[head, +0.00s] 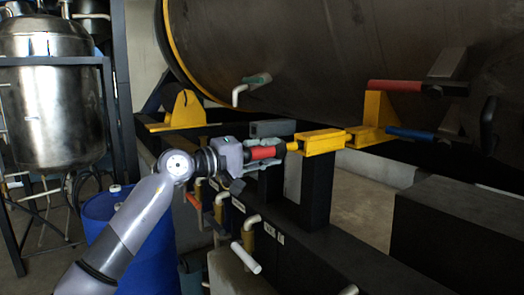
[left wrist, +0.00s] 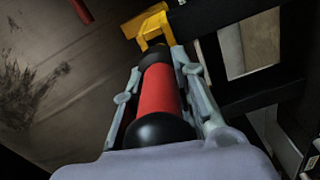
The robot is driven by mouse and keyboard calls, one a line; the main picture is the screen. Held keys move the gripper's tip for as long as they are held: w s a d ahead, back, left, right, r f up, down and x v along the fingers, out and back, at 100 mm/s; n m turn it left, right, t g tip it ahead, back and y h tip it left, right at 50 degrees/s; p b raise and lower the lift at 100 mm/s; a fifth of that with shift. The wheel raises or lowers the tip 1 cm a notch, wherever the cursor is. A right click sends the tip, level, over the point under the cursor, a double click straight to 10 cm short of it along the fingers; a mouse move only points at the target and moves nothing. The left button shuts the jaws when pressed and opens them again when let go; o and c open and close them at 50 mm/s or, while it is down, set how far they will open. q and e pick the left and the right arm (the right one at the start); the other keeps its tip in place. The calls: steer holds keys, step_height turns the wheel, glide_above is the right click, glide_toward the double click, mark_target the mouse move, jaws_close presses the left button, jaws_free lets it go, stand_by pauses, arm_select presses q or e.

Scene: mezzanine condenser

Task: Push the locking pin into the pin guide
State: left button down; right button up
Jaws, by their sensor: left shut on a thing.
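The locking pin (head: 262,153) has a red grip with black ends, and a short yellowish part shows at its far end. My left gripper (head: 282,153) is shut around the red grip and holds the pin roughly level. The yellow pin guide (head: 321,142) sits on top of a dark post, just right of the pin. The pin's far end is at the guide's left end; how deep it sits inside is hidden. In the left wrist view the red grip (left wrist: 158,90) lies between both fingers, with the yellow guide (left wrist: 148,24) straight beyond it. My right gripper is not in view.
A large dark tank (head: 330,50) hangs over the rail behind. A red handle (head: 395,86) and a blue handle (head: 410,134) stick out right of the guide. Pipes with pale handles (head: 246,257) stand below my left arm. A blue barrel (head: 130,240) is at left.

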mark_target(280, 146)
arm_select(q)
steer(key=shift+d+r, duration=0.2)
steer(key=shift+r, duration=0.3)
steer(key=shift+w+d, duration=0.1)
steer(key=shift+d, duration=0.1)
steer(key=x, duration=0.3)
steer(key=shift+f, duration=0.2)
steer(key=shift+w+d, duration=0.15)
steer(key=shift+d, duration=0.2)
steer(key=shift+w+d+p, duration=0.3)
steer(key=shift+w+d, duration=0.05)
steer(key=shift+f, duration=0.1)
